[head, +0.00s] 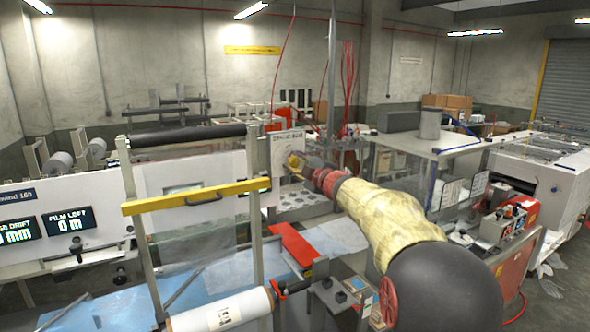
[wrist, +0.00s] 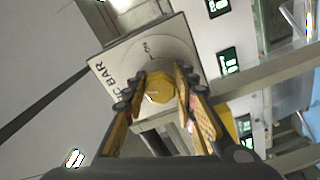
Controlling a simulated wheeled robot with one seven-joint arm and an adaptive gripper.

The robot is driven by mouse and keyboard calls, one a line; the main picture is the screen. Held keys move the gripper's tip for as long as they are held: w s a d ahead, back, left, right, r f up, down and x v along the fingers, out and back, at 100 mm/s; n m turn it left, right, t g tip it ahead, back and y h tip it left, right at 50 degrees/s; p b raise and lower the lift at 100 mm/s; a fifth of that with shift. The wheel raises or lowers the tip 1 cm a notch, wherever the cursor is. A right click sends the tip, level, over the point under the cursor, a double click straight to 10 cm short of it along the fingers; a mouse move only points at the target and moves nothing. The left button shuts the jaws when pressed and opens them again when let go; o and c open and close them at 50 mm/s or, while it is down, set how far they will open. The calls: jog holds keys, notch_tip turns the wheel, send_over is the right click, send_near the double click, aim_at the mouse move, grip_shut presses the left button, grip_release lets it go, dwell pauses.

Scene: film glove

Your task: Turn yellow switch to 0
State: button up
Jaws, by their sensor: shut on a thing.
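The yellow switch (wrist: 153,92) is a round knob on a pale square panel in the middle of the wrist view. The panel (wrist: 105,68) has dark lettering reading "C BAR" in part, and a small mark shows on the dial above the knob. My gripper (wrist: 155,88) has its two fingers on either side of the knob, shut on it. In the head view the panel (head: 288,139) hangs at the middle, with my gripper (head: 294,163) against its front. The fingers and arm hide much of the knob there, and its setting is hard to read.
A yellow bar (head: 195,196) on metal posts crosses left of my arm. A film roll (head: 222,312) lies at the lower front. A worktable (head: 440,146) stands to the right.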

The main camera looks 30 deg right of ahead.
jog(key=shift+n+b, duration=1.15)
jog(key=shift+n, duration=1.05)
jog(key=o, duration=1.2)
jog(key=shift+c, duration=0.2)
jog(key=s, duration=1.2)
jog(key=shift+d, duration=0.2)
